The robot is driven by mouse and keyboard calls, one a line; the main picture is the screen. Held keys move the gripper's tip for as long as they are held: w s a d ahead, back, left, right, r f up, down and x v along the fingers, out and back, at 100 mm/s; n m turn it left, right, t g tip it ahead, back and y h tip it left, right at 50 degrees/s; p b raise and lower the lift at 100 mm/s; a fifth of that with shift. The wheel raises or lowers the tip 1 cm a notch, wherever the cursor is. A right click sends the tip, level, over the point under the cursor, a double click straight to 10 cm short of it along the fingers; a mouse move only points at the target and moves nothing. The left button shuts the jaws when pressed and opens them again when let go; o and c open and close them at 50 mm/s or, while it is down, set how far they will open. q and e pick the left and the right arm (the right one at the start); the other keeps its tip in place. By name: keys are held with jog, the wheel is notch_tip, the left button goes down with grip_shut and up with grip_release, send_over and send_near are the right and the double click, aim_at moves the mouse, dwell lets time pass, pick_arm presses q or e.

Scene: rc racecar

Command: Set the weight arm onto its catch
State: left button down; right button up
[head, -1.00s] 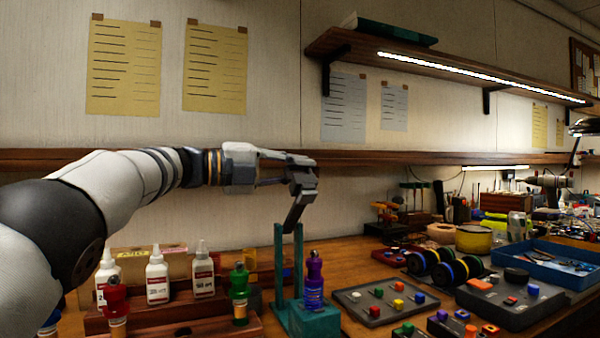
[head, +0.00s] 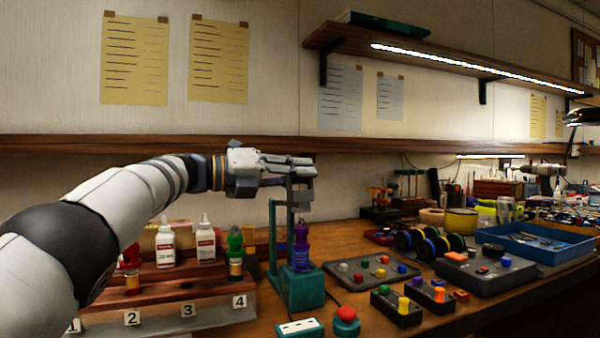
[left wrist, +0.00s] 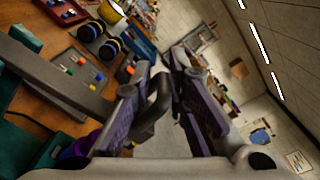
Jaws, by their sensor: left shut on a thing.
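My left gripper (head: 303,165) reaches in from the left above a teal stand (head: 300,292) with upright posts. It is shut on a dark grey piece, which looks like part of the weight arm (head: 300,196). In the left wrist view, the dark piece lies between the fingers of the left gripper (left wrist: 165,75), and a long grey bar (left wrist: 60,85) runs off to the upper left. The weight arm is at the top of the stand; whether it touches a catch is hidden. A purple bottle (head: 301,250) stands upright at the stand's base. My right gripper is not in view.
A numbered wooden rack (head: 190,285) with white bottles stands left of the stand. A grey tray with coloured pegs (head: 345,280) is to its right. A red button (head: 345,318) is in front. A blue tray (head: 545,237) lies farther right.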

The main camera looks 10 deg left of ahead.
pick_arm(q)
jog(key=shift+s+d, duration=0.15)
jog(key=shift+d, duration=0.05)
jog(key=c, duration=1.8)
grip_release()
jog(key=shift+o, duration=0.6)
jog(key=shift+s+r, duration=0.1)
jog(key=shift+s, duration=0.1)
jog(key=shift+w, duration=0.1)
jog(key=v, duration=1.2)
